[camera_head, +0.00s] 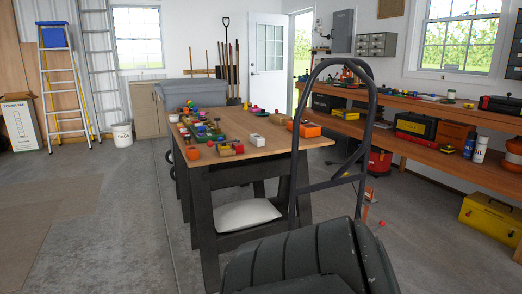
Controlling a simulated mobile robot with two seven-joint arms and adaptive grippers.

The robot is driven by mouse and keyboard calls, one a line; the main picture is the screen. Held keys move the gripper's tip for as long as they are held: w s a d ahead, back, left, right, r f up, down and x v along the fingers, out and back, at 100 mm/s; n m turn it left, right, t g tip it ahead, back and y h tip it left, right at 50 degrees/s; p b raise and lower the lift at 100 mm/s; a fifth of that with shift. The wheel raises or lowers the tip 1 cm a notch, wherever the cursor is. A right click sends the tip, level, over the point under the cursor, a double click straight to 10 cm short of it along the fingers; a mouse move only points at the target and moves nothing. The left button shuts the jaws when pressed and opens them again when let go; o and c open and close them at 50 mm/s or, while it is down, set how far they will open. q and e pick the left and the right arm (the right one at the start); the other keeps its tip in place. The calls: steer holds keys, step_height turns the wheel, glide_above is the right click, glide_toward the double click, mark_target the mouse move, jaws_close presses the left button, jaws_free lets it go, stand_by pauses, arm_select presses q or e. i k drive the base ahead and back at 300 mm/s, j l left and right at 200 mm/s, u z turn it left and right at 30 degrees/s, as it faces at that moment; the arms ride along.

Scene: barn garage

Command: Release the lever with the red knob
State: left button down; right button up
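A small red knob (381,223) shows low at the right of centre, just right of the dark ribbed seat-like body (300,258). Its lever is too small or too hidden to make out, so I cannot tell its position. A tall black looped bar (371,115) rises behind the dark body, left of the knob. Neither of my grippers is in view.
A wooden worktable (268,148) with small colourful items stands behind the looped bar. A long workbench (440,145) with toolboxes runs along the right wall, with a yellow toolbox (488,220) below. The concrete floor (110,225) at left is open.

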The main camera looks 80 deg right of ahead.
mark_target(210, 144)
steer(key=z, duration=3.5)
